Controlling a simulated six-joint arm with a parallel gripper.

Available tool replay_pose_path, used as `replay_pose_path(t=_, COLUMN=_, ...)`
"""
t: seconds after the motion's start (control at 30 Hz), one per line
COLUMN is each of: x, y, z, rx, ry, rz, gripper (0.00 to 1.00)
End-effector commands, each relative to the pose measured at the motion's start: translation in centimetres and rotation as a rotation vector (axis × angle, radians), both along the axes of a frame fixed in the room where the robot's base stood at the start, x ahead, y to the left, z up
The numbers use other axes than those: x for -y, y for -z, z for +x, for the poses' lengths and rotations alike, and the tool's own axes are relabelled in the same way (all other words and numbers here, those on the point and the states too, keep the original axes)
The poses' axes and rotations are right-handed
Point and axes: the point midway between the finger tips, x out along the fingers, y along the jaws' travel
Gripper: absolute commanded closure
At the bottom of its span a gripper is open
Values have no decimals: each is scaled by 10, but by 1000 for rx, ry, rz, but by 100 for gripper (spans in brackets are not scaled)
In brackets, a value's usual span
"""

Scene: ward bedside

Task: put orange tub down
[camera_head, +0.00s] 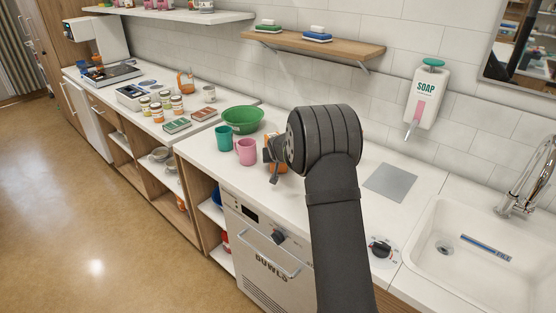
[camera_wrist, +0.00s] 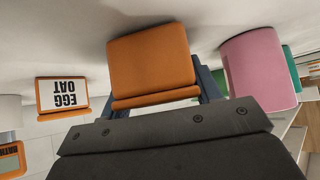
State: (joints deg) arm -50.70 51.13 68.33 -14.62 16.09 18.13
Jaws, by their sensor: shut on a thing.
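The orange tub (camera_wrist: 150,58) fills the middle of the wrist view, between the two fingers of my gripper (camera_wrist: 165,95). My gripper is shut on it. The tub is close to the white worktop; I cannot tell whether it touches it. In the head view, only a little orange of the tub (camera_head: 267,154) shows beside my dark wrist, just right of the pink mug. My wrist and forearm hide the rest.
The pink mug (camera_head: 246,151) stands close to the tub, with a teal mug (camera_head: 223,138) and a green bowl (camera_head: 243,119) beyond it. An orange-edged box with printed letters (camera_wrist: 62,94) is on the tub's other side. A grey plate (camera_head: 390,182) lies right, before the sink (camera_head: 468,285).

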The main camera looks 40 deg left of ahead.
Motion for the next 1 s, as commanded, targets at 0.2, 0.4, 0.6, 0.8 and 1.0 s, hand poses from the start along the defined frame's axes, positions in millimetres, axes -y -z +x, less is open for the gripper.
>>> replay_pose_path(t=0.2, x=0, y=3, z=0, rx=-1, ry=0, rz=-1, gripper=20)
replay_pose_path(t=0.4, x=0, y=3, z=0, rx=-1, ry=0, rz=-1, gripper=20)
replay_pose_path(t=0.6, x=2, y=-3, z=-1, rx=1, ry=-1, rz=-1, gripper=20)
replay_pose_path(t=0.8, x=15, y=-22, z=-15, rx=1, ry=0, rz=1, gripper=20)
replay_pose_path(t=1.0, x=33, y=-48, z=-33, rx=1, ry=0, rz=1, gripper=20)
